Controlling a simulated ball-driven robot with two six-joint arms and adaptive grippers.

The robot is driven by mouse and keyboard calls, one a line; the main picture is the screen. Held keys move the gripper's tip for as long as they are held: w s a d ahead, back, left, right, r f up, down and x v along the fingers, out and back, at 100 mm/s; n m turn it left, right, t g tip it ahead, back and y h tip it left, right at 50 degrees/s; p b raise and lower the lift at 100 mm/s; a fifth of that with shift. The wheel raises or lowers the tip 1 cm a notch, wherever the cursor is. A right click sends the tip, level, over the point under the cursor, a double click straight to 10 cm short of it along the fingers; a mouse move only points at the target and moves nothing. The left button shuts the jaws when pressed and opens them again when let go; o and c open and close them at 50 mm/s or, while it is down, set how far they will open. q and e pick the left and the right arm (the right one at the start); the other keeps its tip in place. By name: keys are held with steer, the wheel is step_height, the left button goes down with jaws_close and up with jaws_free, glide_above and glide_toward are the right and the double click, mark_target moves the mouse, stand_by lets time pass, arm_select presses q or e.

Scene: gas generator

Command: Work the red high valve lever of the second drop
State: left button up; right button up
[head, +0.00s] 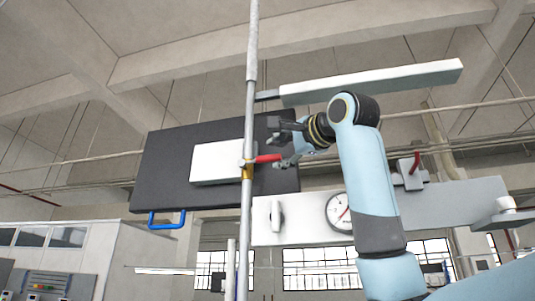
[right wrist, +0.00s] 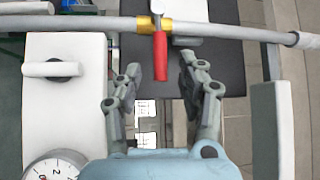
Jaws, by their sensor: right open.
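The red valve lever (head: 268,158) sticks out to the right from a brass valve body (head: 247,171) on a vertical grey pipe (head: 246,110). My right gripper (head: 282,142) is open close to the lever, with its fingers around the lever's height. In the right wrist view the red lever (right wrist: 160,58) points toward the gripper, between the lines of the two open fingers (right wrist: 163,85). Its free end is near the fingertips, and no contact shows. The brass valve body (right wrist: 154,25) sits on the pipe beyond. My left gripper is not in view.
A dark panel (head: 165,165) with a white box (head: 215,163) stands behind the pipe. A white panel (head: 300,207) with a knob (head: 275,214) and a round gauge (head: 340,212) lies below. Another red lever (head: 416,162) is at the right. A long light bar (head: 375,82) hangs above my arm.

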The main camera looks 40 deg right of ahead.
mark_target(271, 156)
steer(key=w+p, duration=0.1)
steer(key=w, duration=0.1)
steer(key=w+r+p, duration=0.1)
steer(key=w, duration=0.1)
steer(key=shift+w+d, duration=0.15)
steer(key=shift+w, duration=0.15)
steer(key=shift+w+f, duration=0.1)
steer(key=shift+w, duration=0.55)
jaws_close()
steer(key=shift+f, duration=0.1)
